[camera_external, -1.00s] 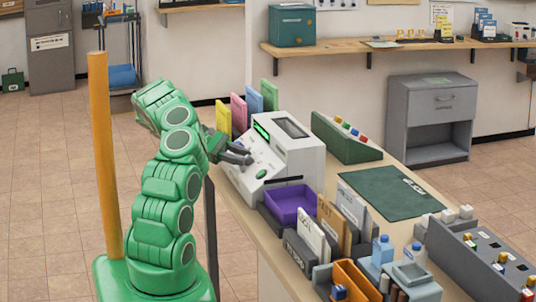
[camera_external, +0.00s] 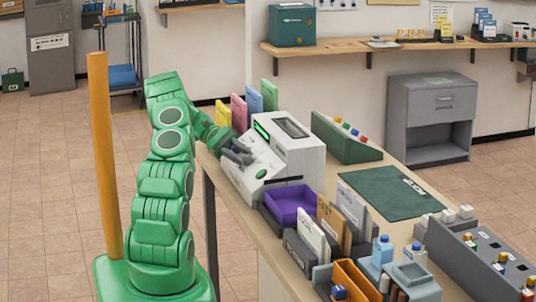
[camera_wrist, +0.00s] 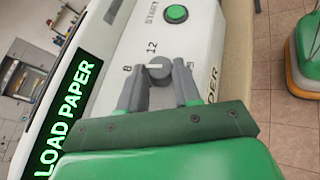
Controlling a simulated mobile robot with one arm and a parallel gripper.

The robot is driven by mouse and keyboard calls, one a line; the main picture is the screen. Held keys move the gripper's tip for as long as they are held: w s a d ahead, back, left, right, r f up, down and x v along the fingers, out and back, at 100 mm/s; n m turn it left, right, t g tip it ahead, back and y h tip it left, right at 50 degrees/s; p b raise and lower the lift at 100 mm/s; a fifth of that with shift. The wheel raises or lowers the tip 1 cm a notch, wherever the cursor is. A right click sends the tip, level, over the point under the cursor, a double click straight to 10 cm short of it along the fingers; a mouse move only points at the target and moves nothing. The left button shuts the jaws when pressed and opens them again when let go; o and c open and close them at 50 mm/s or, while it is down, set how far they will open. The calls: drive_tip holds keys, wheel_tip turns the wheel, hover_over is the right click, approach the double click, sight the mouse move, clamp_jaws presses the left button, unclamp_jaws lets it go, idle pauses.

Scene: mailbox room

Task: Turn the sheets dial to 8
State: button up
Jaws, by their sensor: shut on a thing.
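The white paper machine (camera_external: 300,155) stands on the counter in the external view. In the wrist view, its grey round sheets dial (camera_wrist: 158,68) sits between my fingertips, with a pale mark across its top. An "8" is printed left of the dial, a "12" above it, and a partly hidden label to its right. I cannot tell for sure which number the mark points at. My gripper (camera_wrist: 158,80) is shut on the dial, one finger on each side. In the external view my gripper (camera_external: 238,155) is at the machine's front panel and hides the dial.
A green button (camera_wrist: 176,14) marked START is beside the dial. A lit display (camera_wrist: 68,118) reads "LOAD PAPER". A purple tray (camera_external: 291,205) stands right of the machine and coloured folders (camera_external: 254,98) stand behind it. A green mat (camera_external: 385,192) lies on the counter.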

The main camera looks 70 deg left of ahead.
drive_tip(key=shift+d+f+g, duration=0.1)
drive_tip(key=shift+g, duration=0.2)
idle(0.4)
drive_tip(key=o, duration=1)
drive_tip(key=shift+o, duration=0.2)
drive_tip(key=shift+r, duration=0.2)
drive_tip(key=shift+a+r, duration=0.2)
drive_tip(key=shift+r, duration=0.95)
drive_tip(key=shift+d+r, duration=0.15)
drive_tip(key=shift+r, duration=0.05)
